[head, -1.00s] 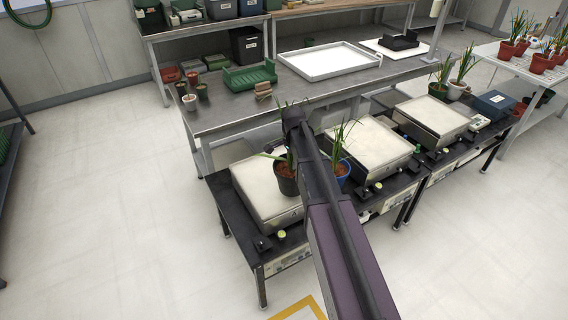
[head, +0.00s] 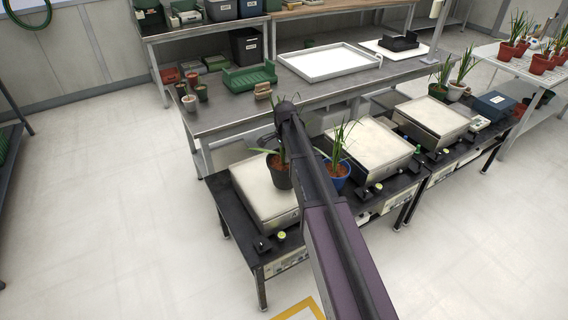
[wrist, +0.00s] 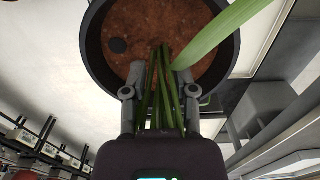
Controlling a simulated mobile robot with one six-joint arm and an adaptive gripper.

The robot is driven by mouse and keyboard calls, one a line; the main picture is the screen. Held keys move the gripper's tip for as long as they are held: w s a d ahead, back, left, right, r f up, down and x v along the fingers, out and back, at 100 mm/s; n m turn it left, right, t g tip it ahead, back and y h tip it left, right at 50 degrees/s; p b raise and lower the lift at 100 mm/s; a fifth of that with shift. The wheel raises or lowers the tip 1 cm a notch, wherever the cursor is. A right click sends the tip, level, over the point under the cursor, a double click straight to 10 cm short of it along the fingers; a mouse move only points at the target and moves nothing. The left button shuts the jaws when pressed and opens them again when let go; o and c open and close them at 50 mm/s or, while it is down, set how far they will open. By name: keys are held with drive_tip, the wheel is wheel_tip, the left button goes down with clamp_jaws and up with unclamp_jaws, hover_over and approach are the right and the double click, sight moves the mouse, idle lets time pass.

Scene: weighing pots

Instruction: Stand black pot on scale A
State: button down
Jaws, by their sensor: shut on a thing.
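The black pot (head: 279,178) holds reddish soil and a green plant. In the head view it shows over the right part of the leftmost scale (head: 258,196); I cannot tell whether it touches the plate. The pot's dark rim (wrist: 87,45) and soil fill the top of the wrist view. In the head view my arm hides most of the gripper. No letter on the scale is readable.
A blue pot (head: 338,182) with a plant stands right of my arm, close by. The middle scale (head: 368,145) and right scale (head: 432,116) have bare plates. A steel bench (head: 225,118) with small pots and a green tray (head: 249,77) stands behind.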

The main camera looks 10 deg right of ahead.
sight(285, 164)
drive_tip(key=shift+s+f+b, duration=0.1)
drive_tip(key=shift+f+b, duration=1.35)
drive_tip(key=shift+f, duration=0.35)
drive_tip(key=shift+c, duration=2)
unclamp_jaws()
wheel_tip(285, 164, up, 12)
drive_tip(key=p, duration=1.2)
drive_tip(key=shift+s, duration=0.15)
drive_tip(key=s+a+n, duration=0.1)
drive_tip(key=s+n, duration=1.3)
drive_tip(key=s, duration=1.2)
drive_tip(key=shift+s+a, duration=0.2)
drive_tip(key=shift+s, duration=0.15)
